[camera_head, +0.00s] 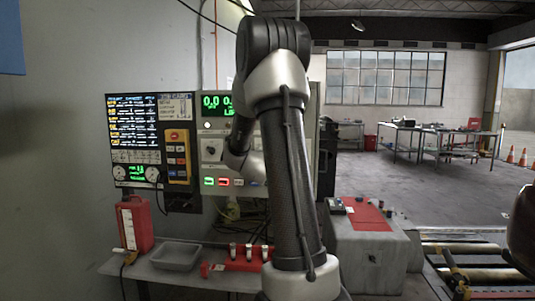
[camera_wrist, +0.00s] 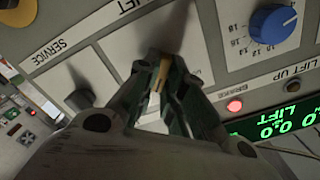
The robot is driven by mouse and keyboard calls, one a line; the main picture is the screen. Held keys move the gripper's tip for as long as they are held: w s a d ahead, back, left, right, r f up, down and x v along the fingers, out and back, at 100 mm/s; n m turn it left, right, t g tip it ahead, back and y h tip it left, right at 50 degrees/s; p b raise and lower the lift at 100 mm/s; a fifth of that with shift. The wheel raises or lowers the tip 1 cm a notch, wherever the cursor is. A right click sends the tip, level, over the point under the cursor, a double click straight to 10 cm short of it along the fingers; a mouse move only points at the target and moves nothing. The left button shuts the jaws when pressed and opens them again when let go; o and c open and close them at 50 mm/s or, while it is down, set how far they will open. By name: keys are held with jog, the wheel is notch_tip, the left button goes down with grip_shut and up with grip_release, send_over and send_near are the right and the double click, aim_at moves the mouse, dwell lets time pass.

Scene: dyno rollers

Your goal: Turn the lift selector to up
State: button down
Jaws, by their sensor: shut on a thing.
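The lift selector sits on a pale panel plate beside the upside-down word LIFT in the wrist view. My gripper (camera_wrist: 160,84) is at this plate, its dark green fingers closed in on the selector. The fingers hide most of the selector, so I cannot tell which way it points. In the head view my arm reaches the grey control panel (camera_head: 209,181) below the green number display (camera_head: 217,104). My own arm hides the fingertips and the selector there.
A black SERVICE knob (camera_wrist: 80,98) and a blue scaled knob (camera_wrist: 273,22) flank the gripper. Below the panel are a red canister (camera_head: 134,225) and a metal tray (camera_head: 177,257).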

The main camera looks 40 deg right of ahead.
dwell(0.3)
jog(key=c, duration=1.5)
grip_release()
jog(key=shift+w, duration=0.1)
jog(key=v, duration=1.2)
jog(key=shift+d, duration=0.1)
jog(key=shift+f, duration=0.1)
